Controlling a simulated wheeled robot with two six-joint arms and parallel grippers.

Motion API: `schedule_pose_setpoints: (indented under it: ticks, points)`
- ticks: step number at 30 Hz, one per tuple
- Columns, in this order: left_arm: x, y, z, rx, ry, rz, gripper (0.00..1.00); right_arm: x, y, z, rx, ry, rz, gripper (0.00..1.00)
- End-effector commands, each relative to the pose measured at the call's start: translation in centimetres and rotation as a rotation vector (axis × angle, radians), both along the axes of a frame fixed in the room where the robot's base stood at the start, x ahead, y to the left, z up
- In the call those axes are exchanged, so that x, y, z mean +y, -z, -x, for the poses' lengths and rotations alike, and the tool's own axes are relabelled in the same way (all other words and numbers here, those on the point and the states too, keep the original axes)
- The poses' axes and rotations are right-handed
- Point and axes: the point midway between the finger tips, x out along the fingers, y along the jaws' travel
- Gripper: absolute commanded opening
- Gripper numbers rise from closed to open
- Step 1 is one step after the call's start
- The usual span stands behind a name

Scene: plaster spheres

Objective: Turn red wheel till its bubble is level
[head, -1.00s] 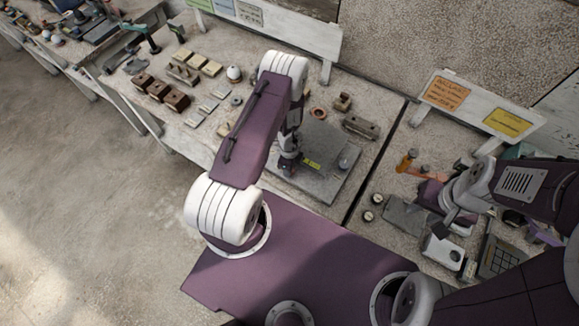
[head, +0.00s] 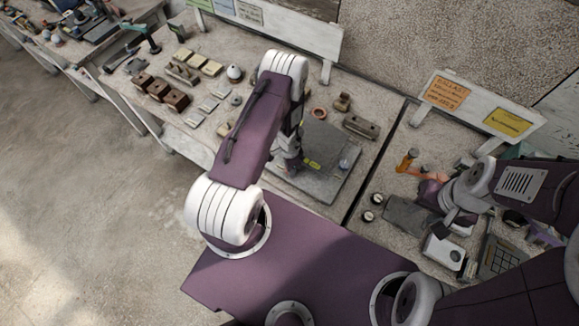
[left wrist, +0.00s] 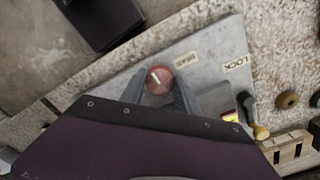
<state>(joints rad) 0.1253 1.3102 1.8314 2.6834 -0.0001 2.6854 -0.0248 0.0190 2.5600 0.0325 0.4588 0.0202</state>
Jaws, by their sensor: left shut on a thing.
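The red wheel (left wrist: 159,79), a round knob with a pale line on its top, is mounted on a grey plate (left wrist: 212,62) in the left wrist view. My left gripper (left wrist: 161,86) has its fingers on both sides of the wheel, shut on it. In the head view my left gripper (head: 290,164) reaches down over the same plate (head: 322,194) and hides the wheel. A yellow-green vial (head: 312,163) lies beside the gripper; its bubble is too small to tell. My right gripper (head: 452,217) hangs over the right bench; its finger opening is unclear.
Wooden blocks (head: 160,92) and small parts stand left of my left arm. A clay ring (head: 319,113) and a grey block (head: 361,127) sit behind the plate. The right bench holds a grey slab (head: 405,216) and a white box (head: 442,252).

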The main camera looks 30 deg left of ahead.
Motion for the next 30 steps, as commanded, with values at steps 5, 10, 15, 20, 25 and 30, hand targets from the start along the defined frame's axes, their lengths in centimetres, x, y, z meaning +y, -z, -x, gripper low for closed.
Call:
schedule_pose_setpoints:
  ticks: [5, 10, 15, 20, 25, 30]
  points:
    - [-0.04, 0.02, -0.05, -0.002, -0.018, 0.001, 0.00, 0.00, 0.02, 0.00, 0.000, 0.000, 0.000, 0.36]
    - [-0.04, 0.02, -0.05, -0.002, -0.021, 0.001, 0.00, 0.00, 0.02, 0.00, 0.000, 0.000, 0.000, 0.36]
    - [-0.04, 0.02, -0.05, -0.001, -0.020, 0.000, 0.00, 0.00, 0.02, 0.00, 0.000, 0.000, 0.000, 0.36]
    - [-0.03, 0.02, -0.04, -0.001, -0.020, 0.000, 0.59, 0.00, 0.02, 0.00, 0.000, 0.000, 0.000, 0.36]
    - [-0.01, 0.01, -0.02, -0.001, -0.020, 0.001, 0.59, 0.00, 0.01, 0.00, 0.000, 0.000, 0.000, 0.36]
    - [-0.01, -0.45, -0.02, 0.000, -0.020, 0.000, 0.59, 0.00, -0.41, 0.00, 0.000, 0.000, 0.000, 0.36]
